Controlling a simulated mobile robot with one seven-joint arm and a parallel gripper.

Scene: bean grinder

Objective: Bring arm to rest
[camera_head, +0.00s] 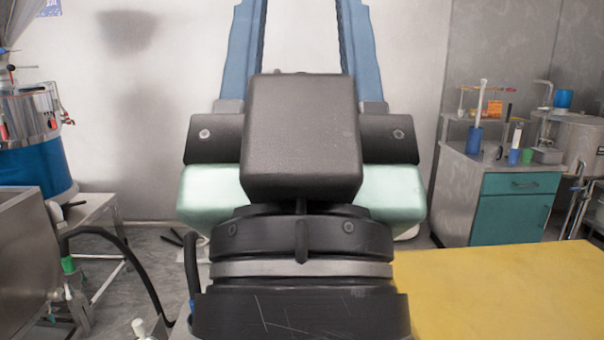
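My gripper (302,14) fills the middle of the head view, close to the camera. Its two blue fingers point up and stand wide apart, with bare wall showing between them. I see nothing held between the fingers; their tips run to or past the top edge of the picture. My black wrist, with a light metal band, stands below the gripper and hides what lies behind it.
A yellow tabletop (510,292) at the lower right is clear. A grey cabinet with teal drawers (514,207) carries cups and tools at the right. A steel and blue machine (32,135) and a metal tank (25,250) stand at the left.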

